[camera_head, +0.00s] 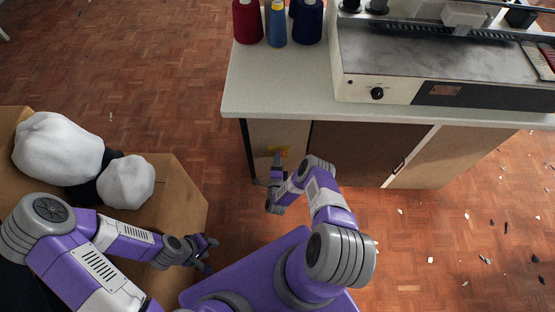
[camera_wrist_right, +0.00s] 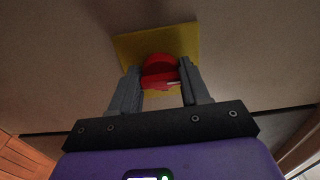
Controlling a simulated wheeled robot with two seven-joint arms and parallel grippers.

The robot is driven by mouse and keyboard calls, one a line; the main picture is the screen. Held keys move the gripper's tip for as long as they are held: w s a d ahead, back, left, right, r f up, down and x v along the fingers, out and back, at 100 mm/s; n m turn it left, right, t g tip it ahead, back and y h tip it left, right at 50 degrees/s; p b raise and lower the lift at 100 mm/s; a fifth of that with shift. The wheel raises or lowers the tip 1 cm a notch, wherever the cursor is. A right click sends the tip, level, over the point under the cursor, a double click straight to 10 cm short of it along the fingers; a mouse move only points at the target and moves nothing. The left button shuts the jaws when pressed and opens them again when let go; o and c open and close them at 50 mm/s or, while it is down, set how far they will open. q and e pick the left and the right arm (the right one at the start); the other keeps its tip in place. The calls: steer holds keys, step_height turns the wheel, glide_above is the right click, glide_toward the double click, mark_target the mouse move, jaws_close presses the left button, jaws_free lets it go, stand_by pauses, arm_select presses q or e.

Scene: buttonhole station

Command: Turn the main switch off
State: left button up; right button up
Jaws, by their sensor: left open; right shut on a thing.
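The main switch is a red rotary knob (camera_wrist_right: 160,74) on a yellow plate (camera_wrist_right: 186,44), fixed to the beige front panel of the cabinet under the table. A small pale mark shows on the knob's grip bar. My left gripper (camera_head: 212,254) is open and empty, low at the left, away from the switch.
The sewing machine (camera_head: 400,60) stands on the pale tabletop (camera_head: 270,85) above the switch, with thread cones (camera_head: 248,22) at its left end. A cardboard box (camera_head: 185,190) with white bundles (camera_head: 58,148) stands by my left arm. Scraps lie on the floor at right.

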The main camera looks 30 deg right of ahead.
steer(key=o, duration=1)
steer(key=shift+w, duration=0.1)
steer(key=shift+o, duration=0.2)
steer(key=p+v, duration=0.2)
steer(key=v, duration=0.5)
steer(key=shift+s, duration=0.35)
steer(key=shift+a, duration=0.1)
